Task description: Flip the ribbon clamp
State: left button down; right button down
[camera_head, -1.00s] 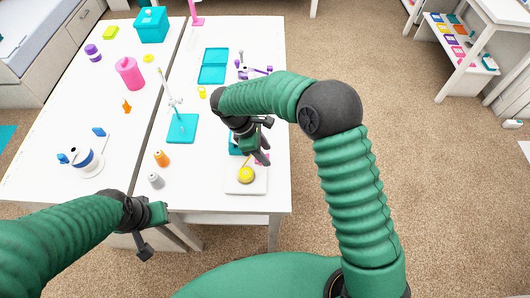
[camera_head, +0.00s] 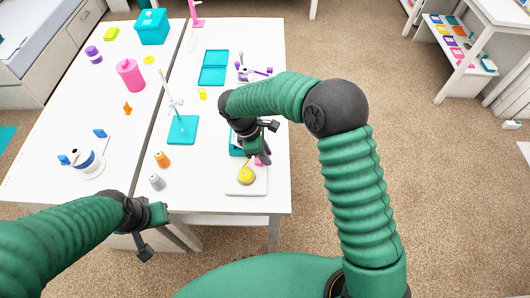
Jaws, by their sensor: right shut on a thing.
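A white board (camera_head: 238,188) near the front right of the table carries a yellow ribbon roll (camera_head: 246,176). A small pink piece (camera_head: 260,161), which looks like the ribbon clamp, shows at the back right of the roll. My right gripper (camera_head: 261,154) points down over the back of the board and is shut on the pink piece; its fingers and wrist hide most of it. How the clamp is turned cannot be told. My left gripper (camera_head: 152,230) is empty in front of the table edge, its fingers spread apart.
A teal box (camera_head: 236,149) stands behind the board, partly hidden by my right wrist. An orange bottle (camera_head: 162,159) and a grey bottle (camera_head: 157,182) stand to the left. A teal-based stand (camera_head: 182,130) is farther back. The table between the bottles and board is clear.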

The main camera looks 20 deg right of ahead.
jog(key=y+p, duration=0.1)
jog(key=d+y+p, duration=0.1)
jog(key=y+p, duration=0.1)
jog(key=shift+s+t, duration=0.15)
jog(key=shift+t, duration=0.25)
jog(key=shift+d+f+y+p, duration=0.1)
jog(key=shift+f+y+p, duration=0.2)
jog(key=shift+y+p, duration=0.25)
jog(key=shift+f, duration=0.1)
jog(key=c, duration=1.3)
grip_release()
jog(key=shift+c, duration=0.2)
jog(key=shift+o, duration=0.5)
notch_tip(320, 180, up, 17)
jog(key=shift+d+f+p, duration=0.15)
jog(key=shift+d+p, duration=0.2)
jog(key=shift+p, duration=0.1)
